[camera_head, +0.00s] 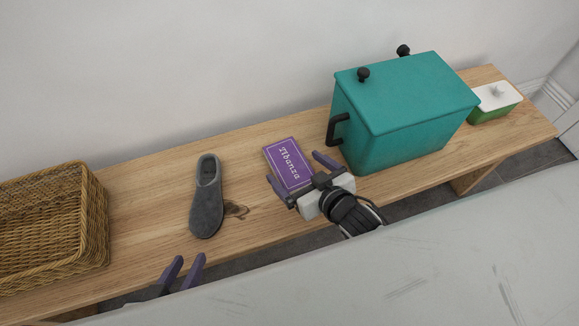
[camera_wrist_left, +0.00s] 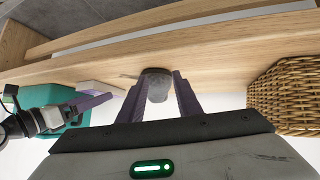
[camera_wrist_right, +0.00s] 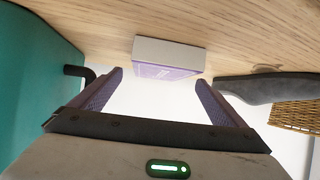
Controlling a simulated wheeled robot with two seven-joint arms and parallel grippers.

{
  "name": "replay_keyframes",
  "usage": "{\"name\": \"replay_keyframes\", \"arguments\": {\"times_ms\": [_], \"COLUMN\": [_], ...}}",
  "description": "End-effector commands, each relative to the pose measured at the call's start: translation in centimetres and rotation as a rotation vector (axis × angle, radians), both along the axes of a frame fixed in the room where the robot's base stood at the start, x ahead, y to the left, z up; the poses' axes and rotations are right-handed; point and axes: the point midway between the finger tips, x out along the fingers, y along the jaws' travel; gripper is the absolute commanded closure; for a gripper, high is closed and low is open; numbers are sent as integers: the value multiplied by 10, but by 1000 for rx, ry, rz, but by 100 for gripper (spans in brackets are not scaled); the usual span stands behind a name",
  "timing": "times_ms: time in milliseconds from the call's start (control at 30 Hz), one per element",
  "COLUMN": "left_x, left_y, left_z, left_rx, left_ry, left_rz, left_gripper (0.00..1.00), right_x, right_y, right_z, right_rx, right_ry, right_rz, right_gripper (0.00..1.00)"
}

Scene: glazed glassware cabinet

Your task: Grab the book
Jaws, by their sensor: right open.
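The purple book (camera_head: 285,160), with white lettering on its cover, lies on the wooden bench. It also shows in the right wrist view (camera_wrist_right: 168,54), just beyond the fingertips and in line with the gap between them. My right gripper (camera_head: 296,168) is open and empty, with its fingers spread toward the book's near end. In the right wrist view, its fingers (camera_wrist_right: 159,78) look apart from the book. My left gripper (camera_head: 184,262) is open and empty near the bench's front edge, away from the book. Its fingers show apart in the left wrist view (camera_wrist_left: 158,76).
A grey slipper (camera_head: 206,200) lies left of the book. A wicker basket (camera_head: 85,235) stands at the far left. A teal lidded box (camera_head: 400,110) with black handles stands close on the right. A green dish with a white lid (camera_head: 495,100) is beyond it. A wall is behind.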

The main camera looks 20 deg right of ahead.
Motion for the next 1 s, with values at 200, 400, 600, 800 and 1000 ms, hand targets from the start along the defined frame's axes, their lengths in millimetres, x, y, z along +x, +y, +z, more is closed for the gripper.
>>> {"name": "replay_keyframes", "arguments": {"times_ms": [200,400,600,800,1000], "left_x": [0,-4,-3,-2,-1], "left_y": [-2,-2,-3,-3,-3], "left_z": [-1,0,0,0,1], "left_rx": [-19,-20,-21,-20,-18], "left_ry": [-13,-8,-9,-11,-11], "left_rz": [8,8,8,8,7], "left_gripper": [69,69,69,69,69], "right_x": [22,22,22,23,23], "right_y": [5,5,5,5,5], "right_z": [-14,-14,-14,-12,-9], "right_rx": [0,0,-1,0,0], "right_ry": [-1,1,1,-3,-3], "right_rz": [1,1,0,1,1], "right_gripper": [5,5,32,56,56]}}
